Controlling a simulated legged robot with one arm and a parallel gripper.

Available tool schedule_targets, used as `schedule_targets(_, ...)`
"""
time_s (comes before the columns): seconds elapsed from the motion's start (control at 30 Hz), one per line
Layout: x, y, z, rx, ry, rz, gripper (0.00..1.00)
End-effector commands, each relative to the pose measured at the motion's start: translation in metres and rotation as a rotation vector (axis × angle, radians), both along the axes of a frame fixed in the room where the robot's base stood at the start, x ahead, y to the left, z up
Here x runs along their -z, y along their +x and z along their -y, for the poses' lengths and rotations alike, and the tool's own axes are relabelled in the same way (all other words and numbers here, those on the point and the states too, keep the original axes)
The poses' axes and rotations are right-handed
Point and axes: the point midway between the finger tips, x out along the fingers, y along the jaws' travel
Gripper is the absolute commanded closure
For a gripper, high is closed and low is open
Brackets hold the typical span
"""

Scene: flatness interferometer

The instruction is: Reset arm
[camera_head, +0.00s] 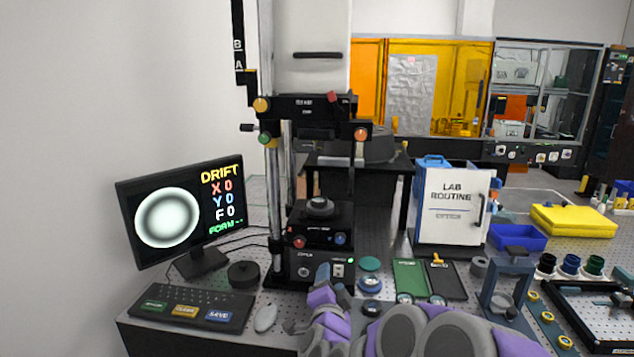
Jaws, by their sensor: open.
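My arm, purple and grey, shows at the bottom centre, its links cut off by the lower edge. My gripper (308,302) is at its left end, low in front of the interferometer (320,262) and to the right of the mouse. It is open, and I see nothing held in it. The interferometer is a tall black and white column with coloured knobs and a dark round part on its stage (320,208). The monitor (183,215) on the left reads DRIFT, X 0, Y 0, F 0 beside a round ring pattern.
A keyboard (190,306) and a mouse (266,318) lie at the front left. Green and black trays (411,279), a blue-grey stand (508,285) and a black frame (590,318) stand to the right. A white LAB ROUTINE board (452,204) and a blue bin (518,237) are behind.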

Motion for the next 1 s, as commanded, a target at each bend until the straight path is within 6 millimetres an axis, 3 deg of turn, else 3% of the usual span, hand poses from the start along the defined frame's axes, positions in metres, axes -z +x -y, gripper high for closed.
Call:
schedule_targets(0.27, -0.006, -0.038, -0.022, -0.267, -0.138, -0.202, 0.41)
schedule_targets(0.47, 0.006, -0.091, -0.021, -0.458, -0.291, -0.387, 0.41)
schedule_targets(0.67, 0.024, -0.158, 0.003, -0.612, -0.457, -0.597, 0.41)
schedule_targets(1.0, 0.051, -0.3, 0.086, -0.781, -0.685, -1.037, 0.41)
